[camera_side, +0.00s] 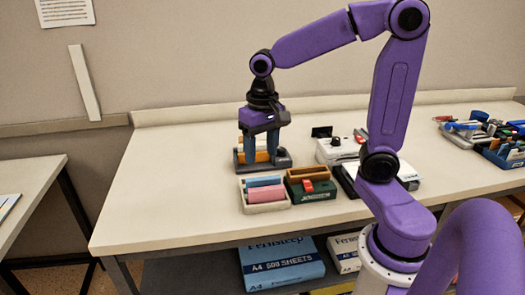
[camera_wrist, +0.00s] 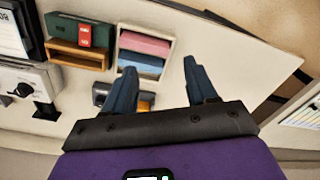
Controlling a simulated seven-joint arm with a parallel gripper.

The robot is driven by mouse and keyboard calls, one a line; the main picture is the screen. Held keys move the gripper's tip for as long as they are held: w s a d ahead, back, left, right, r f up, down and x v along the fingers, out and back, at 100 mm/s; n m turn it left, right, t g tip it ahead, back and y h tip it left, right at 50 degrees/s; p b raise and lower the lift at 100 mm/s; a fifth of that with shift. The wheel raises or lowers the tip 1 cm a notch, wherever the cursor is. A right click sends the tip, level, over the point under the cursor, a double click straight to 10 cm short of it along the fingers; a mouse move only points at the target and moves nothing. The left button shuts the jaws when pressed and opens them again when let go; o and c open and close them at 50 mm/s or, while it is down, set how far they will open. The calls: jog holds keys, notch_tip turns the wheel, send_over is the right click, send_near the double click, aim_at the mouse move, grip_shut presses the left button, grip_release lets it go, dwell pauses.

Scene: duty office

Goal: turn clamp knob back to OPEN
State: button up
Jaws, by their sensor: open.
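A white box (camera_side: 338,150) with a black knob (camera_side: 335,141) on it stands right of my gripper in the side view; I take this as the clamp knob. In the wrist view the white box (camera_wrist: 28,78) and its black knob (camera_wrist: 24,89) show at the left, with small dark marks around the knob. The word OPEN and the knob's setting are too small to read. My gripper (camera_side: 260,158) is open, fingers pointing down over a grey tray (camera_side: 280,163) with an orange piece, away from the knob. In the wrist view the spread blue fingers (camera_wrist: 160,88) hold nothing.
A white tray (camera_side: 264,208) with blue and pink blocks and a green box (camera_side: 320,193) with a red piece stand in front. A black plate (camera_side: 322,131) stands by the white box. A blue bin (camera_side: 503,152) is far right. The table's left part is clear.

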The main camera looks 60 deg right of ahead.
jog(key=shift+s+a+f+n, duration=0.1)
jog(key=shift+s+a+n, duration=0.25)
jog(key=shift+s+n, duration=0.05)
notch_tip(320, 180, up, 3)
jog(key=m, duration=2.3)
send_over(281, 149)
jog(key=shift+n, duration=0.3)
notch_tip(281, 149, down, 17)
jog(key=shift+f, duration=0.1)
jog(key=c, duration=1.1)
